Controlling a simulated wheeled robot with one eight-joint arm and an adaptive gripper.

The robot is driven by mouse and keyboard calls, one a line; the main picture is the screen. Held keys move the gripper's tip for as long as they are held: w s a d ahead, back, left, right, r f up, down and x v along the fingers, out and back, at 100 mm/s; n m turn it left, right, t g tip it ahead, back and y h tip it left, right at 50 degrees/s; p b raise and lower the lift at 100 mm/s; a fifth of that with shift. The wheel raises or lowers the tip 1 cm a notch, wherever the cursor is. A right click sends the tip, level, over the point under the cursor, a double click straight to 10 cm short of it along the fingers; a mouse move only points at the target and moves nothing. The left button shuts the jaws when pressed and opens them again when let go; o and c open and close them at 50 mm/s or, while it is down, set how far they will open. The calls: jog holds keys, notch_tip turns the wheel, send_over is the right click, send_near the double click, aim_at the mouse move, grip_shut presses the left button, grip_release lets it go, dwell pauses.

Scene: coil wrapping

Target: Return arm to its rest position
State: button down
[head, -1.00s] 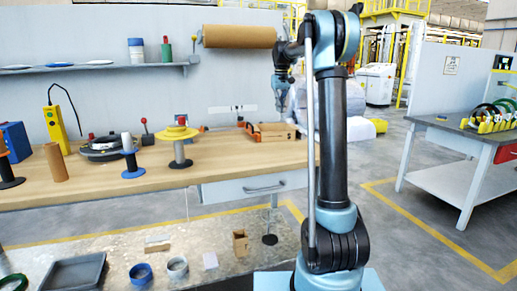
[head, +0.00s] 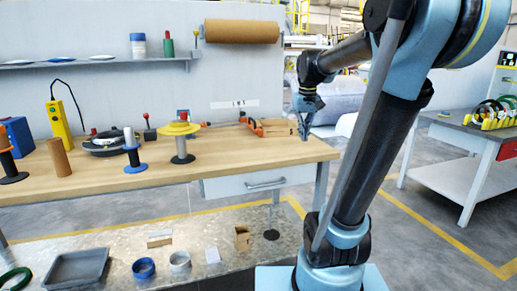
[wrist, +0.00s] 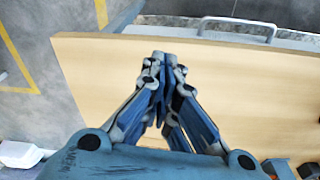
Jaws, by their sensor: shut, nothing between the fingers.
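My gripper (head: 303,132) hangs pointing down over the right end of the wooden workbench (head: 100,184) in the head view. In the wrist view my gripper (wrist: 162,60) has its fingertips together with nothing between them, above a bare part of the bench top (wrist: 255,85). My arm leans to the right from its base and bends back left at the top toward the gripper. Whether the fingertips touch the bench cannot be told.
A yellow-flanged spool (head: 180,130), a blue spool (head: 131,150) and a cardboard tube (head: 59,158) stand on the bench. An orange-handled tool (head: 254,127) lies near its back right. A second table (head: 462,140) with coils stands at the right.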

jog(key=s+d+f+m, duration=0.1)
jog(key=s+d+f, duration=0.1)
jog(key=s+f, duration=1.8)
jog(key=shift+s+t, duration=0.4)
jog(key=shift+s, duration=0.45)
jog(key=shift+f, duration=0.1)
